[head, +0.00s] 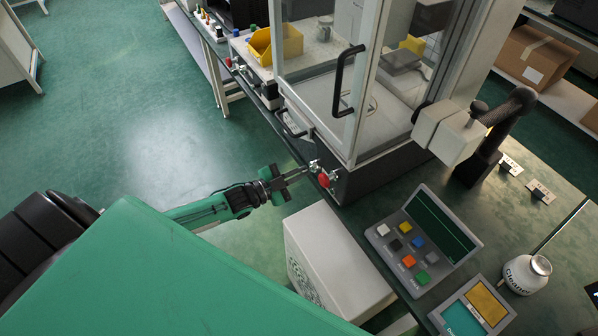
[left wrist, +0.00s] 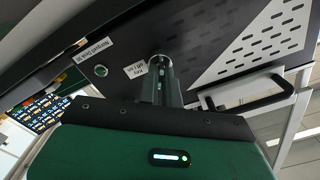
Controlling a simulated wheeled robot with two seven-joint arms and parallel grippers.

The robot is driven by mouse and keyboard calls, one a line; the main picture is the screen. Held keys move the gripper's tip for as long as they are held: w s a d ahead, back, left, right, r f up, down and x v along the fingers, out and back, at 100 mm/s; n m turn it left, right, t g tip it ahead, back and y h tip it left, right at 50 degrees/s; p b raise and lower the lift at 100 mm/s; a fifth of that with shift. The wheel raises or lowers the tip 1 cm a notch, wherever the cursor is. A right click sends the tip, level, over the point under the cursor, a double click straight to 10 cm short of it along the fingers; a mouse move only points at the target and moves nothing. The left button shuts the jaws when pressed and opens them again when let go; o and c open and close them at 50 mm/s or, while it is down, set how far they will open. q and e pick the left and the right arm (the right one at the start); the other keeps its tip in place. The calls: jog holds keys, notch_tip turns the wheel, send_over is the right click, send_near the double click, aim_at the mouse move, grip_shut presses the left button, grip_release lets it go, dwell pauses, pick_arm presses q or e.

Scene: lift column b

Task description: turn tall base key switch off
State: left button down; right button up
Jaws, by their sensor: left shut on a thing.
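The tall base is the dark lower part (head: 375,172) of a glass-walled cabinet on the bench. Its key switch (head: 314,165) sits on the front face, near the lower front corner. The left wrist view shows the round metal key switch (left wrist: 160,62) beside a white label that seems to read "Key" with off and on marks. My left gripper (head: 300,173) reaches in from the left and is shut on the key; its fingers (left wrist: 166,88) hide part of it. The key's exact angle cannot be told. My right gripper is not in view.
A red knob (head: 324,180) is close beside the key switch. A black door handle (head: 346,80) sticks out above. A white box (head: 335,262) stands below my gripper. A button panel (head: 424,240) lies on the bench to the right. The green floor at left is open.

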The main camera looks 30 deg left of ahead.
pick_arm(q)
jog(key=shift+f+n, duration=0.1)
jog(key=shift+n, duration=3.4)
jog(key=c, duration=1.6)
grip_release()
jog(key=shift+s, duration=0.15)
